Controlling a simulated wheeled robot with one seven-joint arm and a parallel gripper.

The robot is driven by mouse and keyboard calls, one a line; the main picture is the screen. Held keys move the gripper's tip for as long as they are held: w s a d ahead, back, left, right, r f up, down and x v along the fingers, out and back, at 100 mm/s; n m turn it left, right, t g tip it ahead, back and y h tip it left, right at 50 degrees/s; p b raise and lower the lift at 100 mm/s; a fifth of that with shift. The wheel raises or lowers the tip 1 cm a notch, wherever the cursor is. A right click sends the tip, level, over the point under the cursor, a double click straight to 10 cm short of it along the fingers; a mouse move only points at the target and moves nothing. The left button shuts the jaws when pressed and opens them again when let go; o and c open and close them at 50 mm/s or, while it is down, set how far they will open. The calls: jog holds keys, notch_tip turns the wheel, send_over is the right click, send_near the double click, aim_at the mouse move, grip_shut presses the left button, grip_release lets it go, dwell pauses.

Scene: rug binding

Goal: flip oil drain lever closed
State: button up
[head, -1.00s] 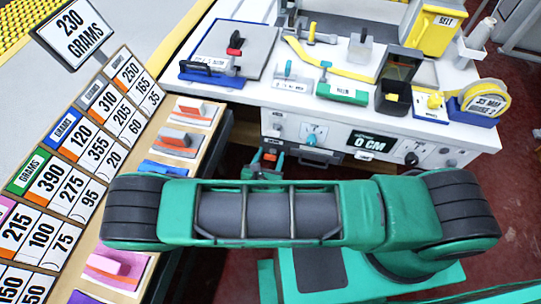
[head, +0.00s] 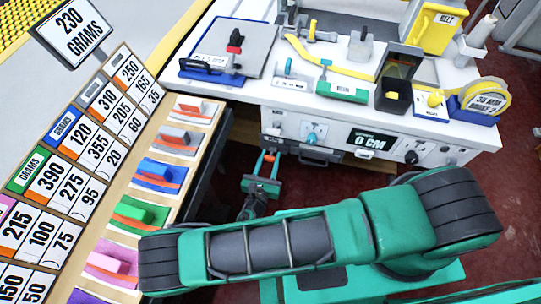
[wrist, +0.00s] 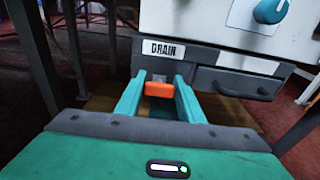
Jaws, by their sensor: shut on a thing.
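The oil drain lever shows in the wrist view as a short orange handle (wrist: 159,89) just below the white DRAIN label (wrist: 163,49), on the lower left of the machine's front. In the head view the orange lever (head: 269,157) is a small spot between the fingers. My gripper (wrist: 159,84) has one teal finger on each side of the handle and is shut on it. In the head view my gripper (head: 267,158) reaches the cabinet's lower left front. The lever's pivot and which way it stands are hard to tell.
The white cabinet (head: 470,146) carries a blue knob (head: 312,138) and a 0 CM display (head: 372,142). A dark drawer with a handle (wrist: 243,90) is right of the lever. Tools and tape crowd the top. A rack of rug samples (head: 160,172) stands left. Dark metal legs flank the lever.

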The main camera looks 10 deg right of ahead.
jog(key=shift+s+f+t+h, duration=0.15)
jog(key=shift+f+t+h, duration=0.35)
jog(key=shift+t, duration=0.6)
jog(key=shift+f, duration=0.1)
jog(key=o, duration=1.1)
jog(key=shift+c, duration=0.2)
